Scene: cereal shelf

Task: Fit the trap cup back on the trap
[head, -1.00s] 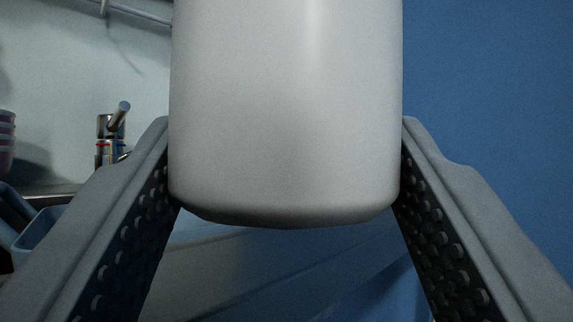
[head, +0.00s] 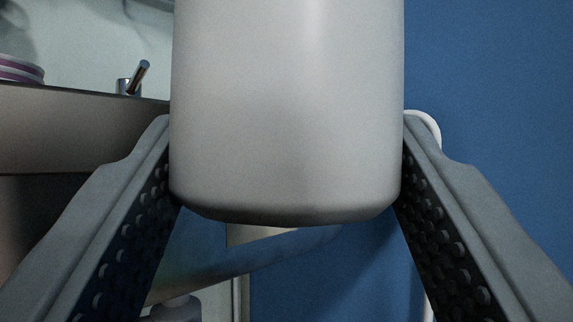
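A large white cup (head: 287,110), which looks like the trap cup, fills the middle of the head view, with its rounded bottom edge low in the picture and its top cut off. My gripper (head: 287,170) is shut on it, one grey finger with a dark studded pad against each side. The cup looks upright.
A counter edge (head: 80,130) runs across the left, with a chrome tap (head: 133,78) and striped dishes (head: 20,70) above it. A white curved piece (head: 427,125) shows behind the right finger. A plain blue wall (head: 490,90) fills the right.

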